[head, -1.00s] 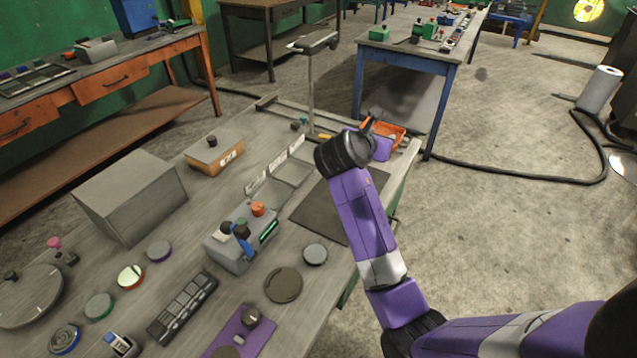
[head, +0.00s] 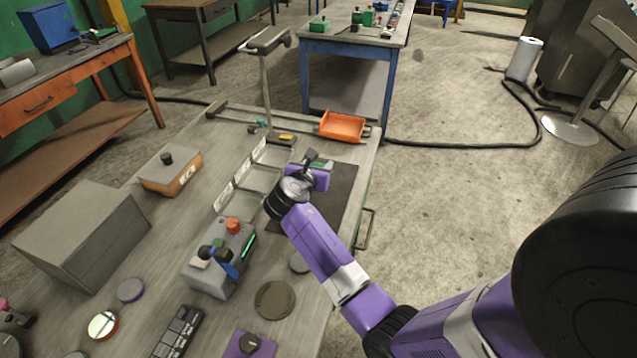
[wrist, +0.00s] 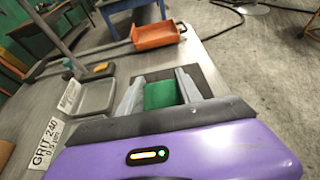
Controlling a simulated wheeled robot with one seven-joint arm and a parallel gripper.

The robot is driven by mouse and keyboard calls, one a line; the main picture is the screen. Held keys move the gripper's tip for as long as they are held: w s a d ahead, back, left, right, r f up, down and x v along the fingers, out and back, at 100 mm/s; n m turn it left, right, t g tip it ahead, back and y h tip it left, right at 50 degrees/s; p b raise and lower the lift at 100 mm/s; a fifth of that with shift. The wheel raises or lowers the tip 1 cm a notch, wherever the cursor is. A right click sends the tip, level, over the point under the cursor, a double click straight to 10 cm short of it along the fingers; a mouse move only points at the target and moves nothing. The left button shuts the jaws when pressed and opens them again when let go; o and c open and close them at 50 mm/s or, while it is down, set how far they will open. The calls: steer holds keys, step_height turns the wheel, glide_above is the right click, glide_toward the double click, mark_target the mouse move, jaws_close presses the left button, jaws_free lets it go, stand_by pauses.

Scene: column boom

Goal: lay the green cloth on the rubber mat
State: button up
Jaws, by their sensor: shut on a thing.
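The green cloth (wrist: 162,94) is between the two fingers of my gripper (wrist: 160,92) in the wrist view, and the gripper is shut on it. In the head view a small green part of the cloth (head: 321,164) shows at the fingertips of my gripper (head: 317,161). The dark rubber mat (head: 342,192) lies flat on the bench, partly hidden by my gripper and wrist. My gripper is over the far part of the mat. I cannot tell how high the cloth is above it.
An orange tray (head: 342,127) stands beyond the mat at the bench's far end. Grey bins (head: 262,180) lie left of the mat, and a grey control box (head: 217,262) stands nearer. A lamp stand (head: 266,95) rises at the far left.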

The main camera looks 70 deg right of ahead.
steer(key=shift+f, duration=3.35)
steer(key=shift+f, duration=0.1)
steer(key=o, duration=1.3)
steer(key=shift+o, duration=0.2)
steer(key=v, duration=1.2)
steer(key=shift+s+b, duration=0.1)
steer(key=shift+b, duration=0.2)
steer(key=shift+s, duration=0.1)
